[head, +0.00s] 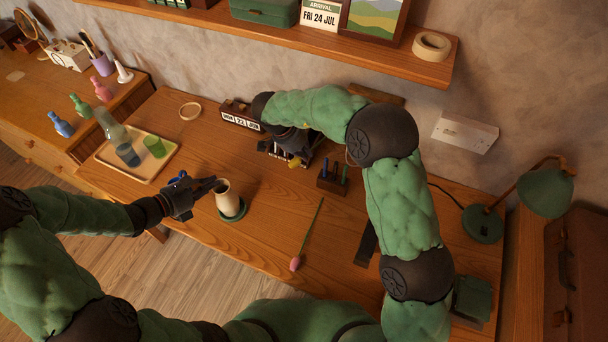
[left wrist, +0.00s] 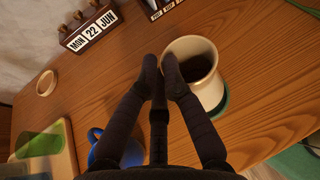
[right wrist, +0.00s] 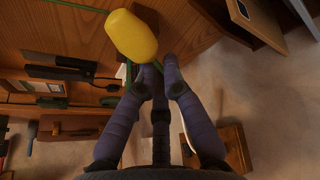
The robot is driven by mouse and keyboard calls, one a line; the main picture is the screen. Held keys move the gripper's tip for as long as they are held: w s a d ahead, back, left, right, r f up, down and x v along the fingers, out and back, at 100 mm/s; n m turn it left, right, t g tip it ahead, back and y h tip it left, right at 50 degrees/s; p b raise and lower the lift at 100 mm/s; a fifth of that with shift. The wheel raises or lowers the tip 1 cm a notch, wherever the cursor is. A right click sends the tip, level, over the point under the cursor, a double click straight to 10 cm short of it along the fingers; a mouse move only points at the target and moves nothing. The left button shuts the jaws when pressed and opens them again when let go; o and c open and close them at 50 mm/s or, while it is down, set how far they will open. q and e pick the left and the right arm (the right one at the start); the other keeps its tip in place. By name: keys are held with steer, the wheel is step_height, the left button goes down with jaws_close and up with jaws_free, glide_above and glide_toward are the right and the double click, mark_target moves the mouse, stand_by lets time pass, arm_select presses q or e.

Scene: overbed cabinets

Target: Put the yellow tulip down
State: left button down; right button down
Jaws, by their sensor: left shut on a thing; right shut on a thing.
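The yellow tulip (right wrist: 133,35) shows its bloom close up in the right wrist view, and a small part of it shows in the head view (head: 294,164). My right gripper (right wrist: 157,66) is shut on it, with green stem beside the fingertips. In the head view this gripper is over the back of the desk, mostly hidden by its arm. My left gripper (head: 212,183) is shut on the rim of a cream vase (head: 225,202); the left wrist view shows the fingertips (left wrist: 161,66) at its left wall (left wrist: 197,85). The vase stands upright at the green coaster (head: 236,213).
A pink tulip (head: 295,263) lies on the desk. A pen holder (head: 332,183) and a date block (head: 241,116) stand near the back. A tray (head: 120,164) with glasses is at left. The shelf (head: 300,38) overhangs behind. Bare desk lies around the pink tulip.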

step_height(320, 180, down, 12)
steer(key=shift+s, duration=0.1)
stand_by(0.5)
steer(key=shift+f, duration=0.15)
steer(key=c, duration=1.4)
jaws_free()
steer(key=shift+o, duration=0.2)
steer(key=v, duration=1.2)
steer(key=shift+r, duration=0.25)
steer(key=shift+c, duration=0.3)
